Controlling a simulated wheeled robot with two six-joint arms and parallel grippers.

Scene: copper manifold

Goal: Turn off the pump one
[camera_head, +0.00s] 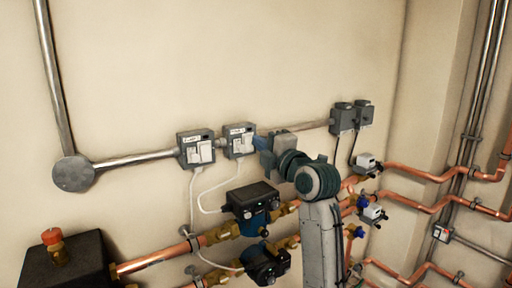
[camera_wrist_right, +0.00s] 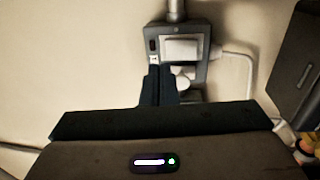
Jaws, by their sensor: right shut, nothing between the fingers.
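Two grey switch boxes are on the wall conduit: a left box (camera_head: 196,149) and a right box (camera_head: 239,140). Their labels are too small to read. My right gripper (camera_head: 258,142) is at the right side of the right box, its fingers shut and empty. In the right wrist view, the shut fingertips (camera_wrist_right: 163,70) overlap the lower part of a box (camera_wrist_right: 187,72) with a white plug or cover; whether they touch it is unclear. Two dark pumps, an upper one (camera_head: 252,199) and a lower one (camera_head: 266,264), are on the copper pipes below. My left gripper is not in view.
White cables run down from the boxes. Two more grey boxes (camera_head: 352,117) are on the wall to the right. Copper pipes (camera_head: 415,173) and small valve actuators (camera_head: 367,163) lie right of my arm. A black unit (camera_head: 70,262) is at lower left. The upper wall is clear.

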